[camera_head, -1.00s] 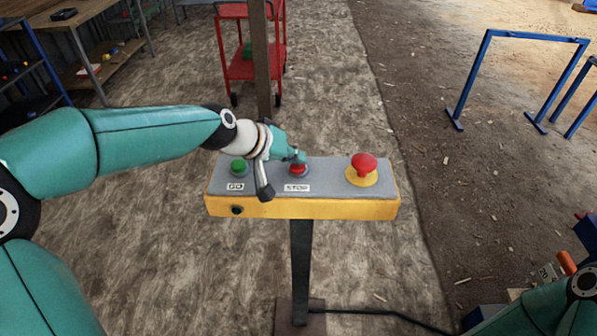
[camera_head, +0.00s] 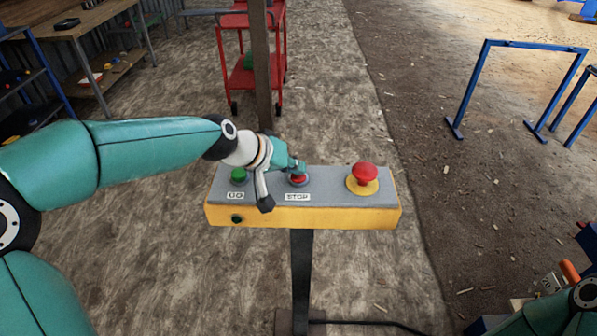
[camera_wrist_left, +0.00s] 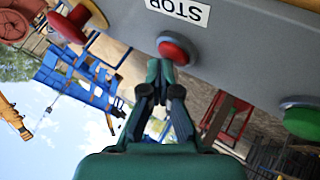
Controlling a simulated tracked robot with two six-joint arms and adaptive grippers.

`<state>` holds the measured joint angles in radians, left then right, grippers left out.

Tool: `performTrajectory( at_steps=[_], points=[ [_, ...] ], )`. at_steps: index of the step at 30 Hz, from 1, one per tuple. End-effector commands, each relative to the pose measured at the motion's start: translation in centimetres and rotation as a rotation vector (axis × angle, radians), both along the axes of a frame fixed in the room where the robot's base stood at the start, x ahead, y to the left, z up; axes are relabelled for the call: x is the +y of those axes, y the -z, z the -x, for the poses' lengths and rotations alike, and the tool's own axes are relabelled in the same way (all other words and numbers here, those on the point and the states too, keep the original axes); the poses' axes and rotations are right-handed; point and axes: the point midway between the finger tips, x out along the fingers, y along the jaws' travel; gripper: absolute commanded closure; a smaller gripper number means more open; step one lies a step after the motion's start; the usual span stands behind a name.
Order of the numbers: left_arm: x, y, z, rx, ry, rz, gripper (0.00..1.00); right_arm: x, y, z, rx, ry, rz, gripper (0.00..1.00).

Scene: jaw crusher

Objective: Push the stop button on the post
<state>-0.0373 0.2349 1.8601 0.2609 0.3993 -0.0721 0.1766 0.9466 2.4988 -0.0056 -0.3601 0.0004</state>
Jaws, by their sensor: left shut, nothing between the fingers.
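The control box (camera_head: 330,214) with a grey top and yellow sides stands on a dark post (camera_head: 301,265). The red stop button (camera_head: 299,180) sits in the middle of its top, behind the STOP label. It also shows in the left wrist view (camera_wrist_left: 173,50), just beyond my fingertips. My left gripper (camera_head: 297,168) is shut and empty, its tips right at the button; I cannot tell whether they touch it. The wrist view shows the closed fingers (camera_wrist_left: 160,66). My right arm shows at the lower right corner; its gripper jaws cannot be made out.
A green GO button (camera_head: 238,175) is left of the stop button. A red mushroom button (camera_head: 364,173) on a yellow disc is to the right. A brown upright post (camera_head: 261,70) and red cart (camera_head: 236,60) stand behind. A cable runs along the floor.

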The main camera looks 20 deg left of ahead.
Motion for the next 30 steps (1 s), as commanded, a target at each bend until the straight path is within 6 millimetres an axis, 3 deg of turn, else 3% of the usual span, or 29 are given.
performTrajectory(
  at_steps=[30],
  points=[
    [0.0,1.3,0.3,0.013,0.003,-0.002,1.0,0.0,1.0,0.0,0.0,0.0,0.0,0.21]
  ],
)
